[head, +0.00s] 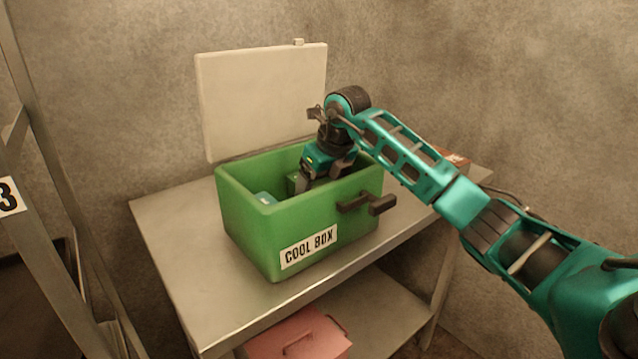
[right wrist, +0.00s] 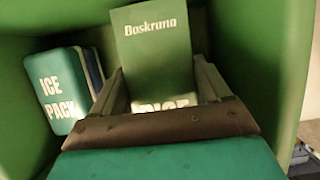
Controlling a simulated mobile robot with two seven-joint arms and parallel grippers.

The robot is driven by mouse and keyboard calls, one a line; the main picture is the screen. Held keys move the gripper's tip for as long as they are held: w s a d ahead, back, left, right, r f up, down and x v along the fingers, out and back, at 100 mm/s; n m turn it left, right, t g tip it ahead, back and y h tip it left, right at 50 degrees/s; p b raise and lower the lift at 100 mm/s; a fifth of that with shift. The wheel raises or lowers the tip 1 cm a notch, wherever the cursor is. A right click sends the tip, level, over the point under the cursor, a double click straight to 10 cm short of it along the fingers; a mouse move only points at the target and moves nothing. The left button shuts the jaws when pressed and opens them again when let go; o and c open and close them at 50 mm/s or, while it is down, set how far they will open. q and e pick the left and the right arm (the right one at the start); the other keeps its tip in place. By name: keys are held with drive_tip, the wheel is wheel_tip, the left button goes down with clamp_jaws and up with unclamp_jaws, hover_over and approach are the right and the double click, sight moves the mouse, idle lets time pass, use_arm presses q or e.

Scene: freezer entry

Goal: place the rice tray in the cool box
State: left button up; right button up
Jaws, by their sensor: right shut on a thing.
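The green cool box (head: 250,232) stands open on a metal table, with its pale lid (head: 262,100) raised behind it. My right gripper (head: 322,182) reaches down inside the box. In the right wrist view its fingers (right wrist: 160,68) are shut on the green rice tray (right wrist: 155,58), marked "Boskruna", with a partly hidden "RICE" label below. The tray shows a little in the head view (head: 293,184), inside the box walls. I cannot tell whether it touches the floor of the box. My left gripper is not in view.
Ice packs (right wrist: 62,90) stand at the left inside the box and show in the head view (head: 265,198). A pink case (head: 298,338) lies on the lower shelf. A rack (head: 55,190) marked 3 stands at the left. The table front (head: 190,250) is clear.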

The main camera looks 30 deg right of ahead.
drive_tip(key=shift+f, duration=0.35)
drive_tip(key=o, duration=1.3)
drive_tip(key=shift+c, duration=0.2)
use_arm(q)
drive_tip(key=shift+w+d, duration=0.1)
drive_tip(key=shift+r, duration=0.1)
use_arm(e)
drive_tip(key=shift+r, duration=0.1)
drive_tip(key=shift+r, duration=0.35)
use_arm(q)
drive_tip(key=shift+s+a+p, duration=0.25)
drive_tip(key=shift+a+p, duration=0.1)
drive_tip(key=shift+p, duration=0.25)
use_arm(e)
drive_tip(key=v, duration=1.2)
drive_tip(key=shift+r, duration=0.2)
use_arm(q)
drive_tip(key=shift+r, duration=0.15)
